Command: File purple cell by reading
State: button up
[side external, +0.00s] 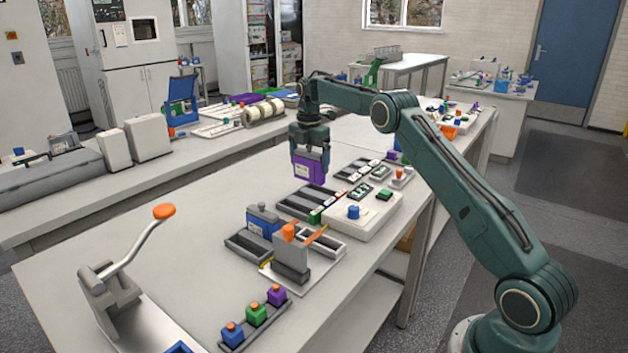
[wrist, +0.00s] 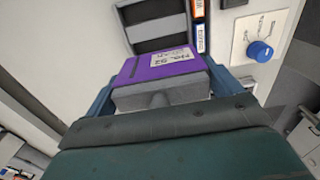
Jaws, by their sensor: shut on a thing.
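My gripper (side external: 310,148) is shut on the purple cell (side external: 308,168), a flat block with a white label, held upright above the bench. In the wrist view the purple cell (wrist: 165,62) sits between the fingers, its label facing up in the picture; the writing is too small to read surely. A dark tray with slots (side external: 300,203) lies below and near the cell, and also shows in the wrist view (wrist: 150,14). Coloured labels, green, orange and blue, line its right side (side external: 318,214). A white panel with a blue knob (side external: 353,212) stands right of the tray.
A blue cell (side external: 262,219) stands in a holder beside a grey fixture with an orange knob (side external: 290,255). A lever press (side external: 110,285) stands front left. A rack of small blue, green and purple blocks (side external: 256,313) lies at the front. The bench's left middle is clear.

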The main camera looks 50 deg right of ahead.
jog(key=shift+f, duration=0.1)
jog(key=shift+f, duration=3.6)
jog(key=shift+f, duration=0.25)
jog(key=o, duration=1)
notch_tip(320, 180, up, 13)
jog(key=shift+f, duration=0.1)
jog(key=shift+r, duration=0.5)
jog(key=shift+r, duration=0.1)
